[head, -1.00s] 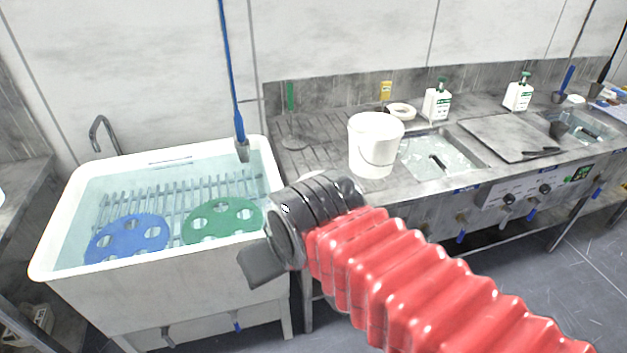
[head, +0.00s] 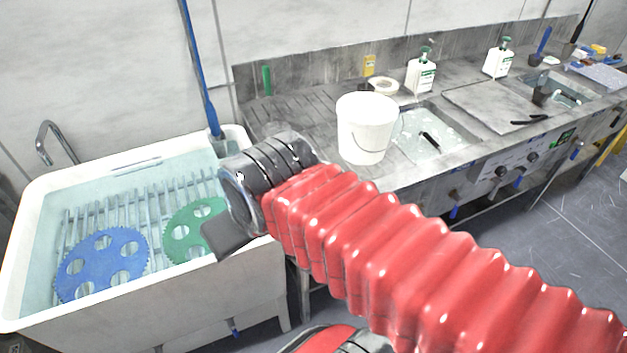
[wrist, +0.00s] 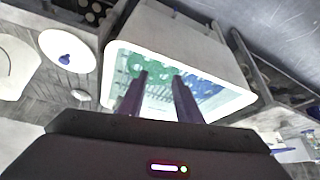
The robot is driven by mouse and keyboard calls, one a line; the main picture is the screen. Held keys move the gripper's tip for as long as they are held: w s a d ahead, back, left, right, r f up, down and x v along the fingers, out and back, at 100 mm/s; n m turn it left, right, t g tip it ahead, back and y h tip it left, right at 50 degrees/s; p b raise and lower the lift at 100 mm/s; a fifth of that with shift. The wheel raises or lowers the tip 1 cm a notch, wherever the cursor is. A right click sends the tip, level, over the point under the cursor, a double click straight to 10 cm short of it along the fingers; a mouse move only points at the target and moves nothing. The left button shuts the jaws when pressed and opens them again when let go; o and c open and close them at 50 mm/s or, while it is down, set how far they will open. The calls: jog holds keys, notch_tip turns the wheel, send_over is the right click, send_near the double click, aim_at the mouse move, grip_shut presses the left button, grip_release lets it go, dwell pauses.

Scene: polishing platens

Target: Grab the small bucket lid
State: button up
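In the head view my gripper (head: 230,236) is in front of the tub's right side.
A white tub (head: 150,298) of water holds a blue disc (head: 100,264), a green disc (head: 183,232) and a rack. A blue-handled tool (head: 203,75) stands at its rear right corner. White pump bottles (head: 421,76) and a ring-shaped item (head: 382,86) stand behind the bucket.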

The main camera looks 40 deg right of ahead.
jog(key=shift+o, duration=1.4)
jog(key=shift+w+d, duration=0.15)
jog(key=shift+d, duration=0.05)
jog(key=shift+o, duration=0.7)
jog(key=w+d+t+h, duration=0.1)
jog(key=w+d+h, duration=0.1)
jog(key=w+d, duration=0.2)
jog(key=w+d+m+t+h, duration=0.1)
jog(key=w+d, duration=0.3)
jog(key=d, duration=0.7)
jog(key=shift+w+r+m+h, duration=0.3)
jog(key=shift+r+h, duration=0.05)
jog(key=shift+h, duration=0.35)
jog(key=w+d+f+n+t, duration=0.1)
jog(key=w+d+f+t, duration=0.15)
jog(key=d, duration=0.75)
jog(key=w+d+f+n+t, duration=0.1)
jog(key=d+f, duration=0.3)
jog(key=d, duration=0.5)
jog(key=s+a+f+t+y, duration=0.1)
jog(key=s+f+t+y, duration=0.1)
jog(key=s+f+y, duration=0.3)
jog(key=s+f, duration=0.2)
jog(key=s, duration=0.1)
jog(key=shift+s+a+n+y, duration=0.15)
jog(key=shift+a+n+y, duration=0.05)
jog(key=shift+n+y, duration=0.2)
